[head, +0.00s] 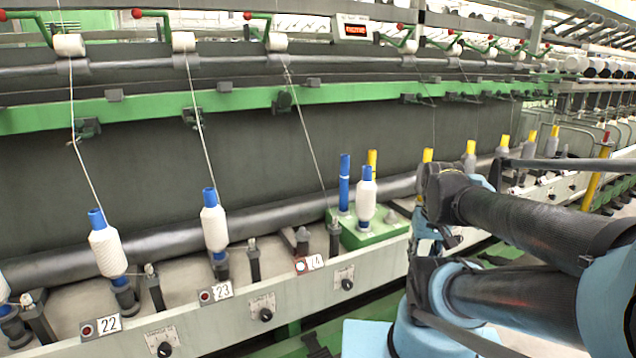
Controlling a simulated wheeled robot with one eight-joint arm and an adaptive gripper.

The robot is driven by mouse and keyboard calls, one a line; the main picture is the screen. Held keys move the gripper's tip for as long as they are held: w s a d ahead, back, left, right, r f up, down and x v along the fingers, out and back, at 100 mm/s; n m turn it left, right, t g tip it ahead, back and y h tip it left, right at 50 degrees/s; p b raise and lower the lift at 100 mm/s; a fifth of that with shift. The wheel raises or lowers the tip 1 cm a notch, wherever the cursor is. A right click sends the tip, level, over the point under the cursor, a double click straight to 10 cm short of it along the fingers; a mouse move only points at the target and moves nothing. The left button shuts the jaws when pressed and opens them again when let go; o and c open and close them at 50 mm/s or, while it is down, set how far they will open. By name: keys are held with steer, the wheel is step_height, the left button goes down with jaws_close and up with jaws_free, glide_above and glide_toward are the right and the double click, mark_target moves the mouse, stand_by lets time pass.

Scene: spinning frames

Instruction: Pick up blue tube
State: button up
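A bare blue tube (345,183) stands upright on a green block (376,234) on the machine's front rail. Beside it on the block stands a blue tube wound with white yarn (366,200). A yellow tube (372,160) shows just behind them. My arm reaches in from the right, and its end is to the right of the block, apart from the tubes. My gripper (428,238) is mostly hidden by my arm's links, and its fingers cannot be made out.
Yarn-wound blue tubes stand at positions 22 (105,248) and 23 (214,226), with threads running up from them. Several yellow-topped tubes (470,155) stand farther right along the rail.

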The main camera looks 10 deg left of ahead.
steer(key=shift+w, duration=0.55)
steer(key=shift+o, duration=0.6)
